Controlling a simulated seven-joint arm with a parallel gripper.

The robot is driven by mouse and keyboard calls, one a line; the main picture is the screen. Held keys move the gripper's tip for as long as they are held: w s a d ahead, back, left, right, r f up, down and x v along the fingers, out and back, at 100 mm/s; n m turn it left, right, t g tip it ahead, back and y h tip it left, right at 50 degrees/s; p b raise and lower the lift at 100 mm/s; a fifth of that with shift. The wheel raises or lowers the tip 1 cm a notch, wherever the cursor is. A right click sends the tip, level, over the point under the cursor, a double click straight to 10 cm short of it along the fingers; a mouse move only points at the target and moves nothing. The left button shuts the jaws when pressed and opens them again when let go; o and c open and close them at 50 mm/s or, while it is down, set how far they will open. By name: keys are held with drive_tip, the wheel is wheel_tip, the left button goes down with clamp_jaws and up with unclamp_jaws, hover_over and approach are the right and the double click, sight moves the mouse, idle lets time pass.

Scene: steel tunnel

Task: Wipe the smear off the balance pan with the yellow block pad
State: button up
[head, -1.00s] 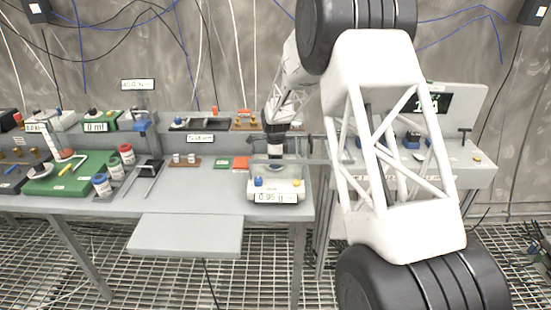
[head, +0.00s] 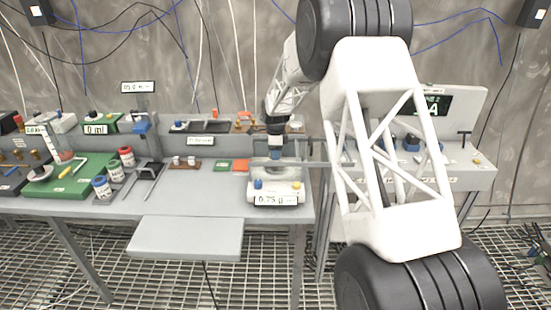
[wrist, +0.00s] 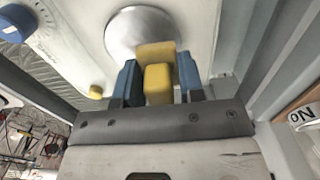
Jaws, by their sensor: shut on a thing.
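The balance (head: 275,192) is white with a blue and a yellow knob and a display at its front; it stands at the right end of the bench. In the wrist view its round metal pan (wrist: 140,28) shows above my gripper. My gripper (wrist: 158,80) has blue fingers closed on the yellow block pad (wrist: 158,84). The pad's far end lies over the lower part of the pan; I cannot tell whether it touches. In the head view my gripper (head: 275,155) is over the balance. I cannot make out the smear; the pad may hide part of it.
Clear walls and a grey frame (wrist: 262,50) stand close around the balance. Orange (head: 241,165) and green (head: 222,165) blocks lie left of it. Several jars (head: 103,187) and a stand (head: 145,165) are further left. The bench's front middle (head: 190,200) is clear.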

drive_tip(key=shift+r, duration=2.6)
drive_tip(key=shift+a, duration=0.1)
drive_tip(key=shift+s+a, duration=0.1)
drive_tip(key=shift+a, duration=0.45)
drive_tip(key=s+a+n, duration=0.2)
drive_tip(key=s+a, duration=0.1)
drive_tip(key=a, duration=0.8)
drive_tip(key=s+a+f, duration=0.1)
drive_tip(key=f, duration=0.2)
drive_tip(key=s+a+f+m, duration=0.1)
drive_tip(key=s+a+f, duration=0.1)
drive_tip(key=f, duration=0.1)
drive_tip(key=s+a+f+m, duration=0.1)
drive_tip(key=a+f, duration=0.1)
drive_tip(key=f, duration=0.1)
drive_tip(key=shift+s+f, duration=0.1)
drive_tip(key=shift+s, duration=0.15)
drive_tip(key=shift+w, duration=0.1)
drive_tip(key=shift+w+a+f, duration=0.25)
drive_tip(key=shift+w+a, duration=0.8)
drive_tip(key=shift+w, duration=1.35)
drive_tip(key=shift+w+a+f, duration=0.2)
drive_tip(key=shift+w+a, duration=0.8)
drive_tip(key=shift+w, duration=1.45)
drive_tip(key=shift+w+a+f, duration=0.25)
drive_tip(key=shift+w+a, duration=0.8)
drive_tip(key=shift+w, duration=1.35)
